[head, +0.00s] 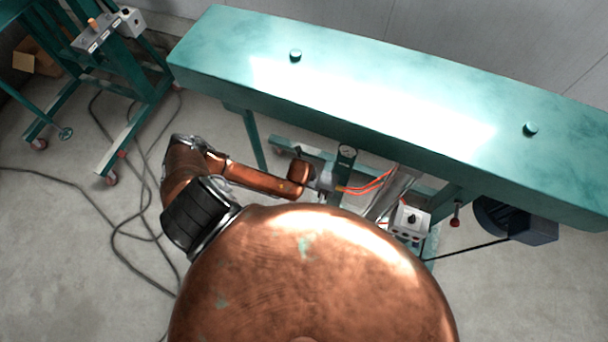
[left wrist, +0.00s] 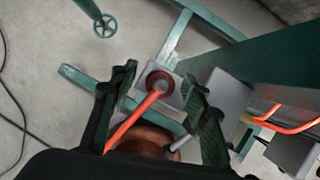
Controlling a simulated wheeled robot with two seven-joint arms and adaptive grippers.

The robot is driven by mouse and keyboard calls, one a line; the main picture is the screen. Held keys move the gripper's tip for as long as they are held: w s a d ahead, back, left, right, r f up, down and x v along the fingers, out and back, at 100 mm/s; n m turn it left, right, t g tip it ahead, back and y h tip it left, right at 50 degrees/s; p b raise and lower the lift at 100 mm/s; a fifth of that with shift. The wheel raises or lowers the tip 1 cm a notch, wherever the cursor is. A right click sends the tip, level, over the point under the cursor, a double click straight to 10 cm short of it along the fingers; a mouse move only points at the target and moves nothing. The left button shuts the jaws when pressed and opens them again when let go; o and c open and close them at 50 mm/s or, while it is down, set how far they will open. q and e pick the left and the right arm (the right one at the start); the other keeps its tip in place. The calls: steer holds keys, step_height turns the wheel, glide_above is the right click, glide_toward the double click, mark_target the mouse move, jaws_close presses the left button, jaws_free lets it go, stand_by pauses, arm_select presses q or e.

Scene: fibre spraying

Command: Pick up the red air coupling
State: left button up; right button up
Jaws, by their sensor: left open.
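The red air coupling (left wrist: 161,87) shows in the left wrist view as a red-orange round end on a light grey block (left wrist: 153,73). An orange hose (left wrist: 130,125) runs from it down to the lower left. My left gripper (left wrist: 159,78) is open, with one dark finger on each side of the coupling in the picture. I cannot tell whether the fingers touch it or how deep they reach. In the head view my left arm reaches toward the bench underside; I cannot make out the coupling or the fingers clearly there. My right gripper is in neither view.
A long green machine (head: 400,105) spans the back, with orange hoses (head: 370,186) and a grey control box (head: 409,222) beneath it. A dark motor (head: 515,222) sits at right. A green wheeled stand (head: 128,85) and loose black cables (head: 118,240) are at left.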

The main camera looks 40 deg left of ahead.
arm_select(q)
steer(key=shift+c, duration=0.2)
jaws_close()
steer(key=shift+r, duration=0.1)
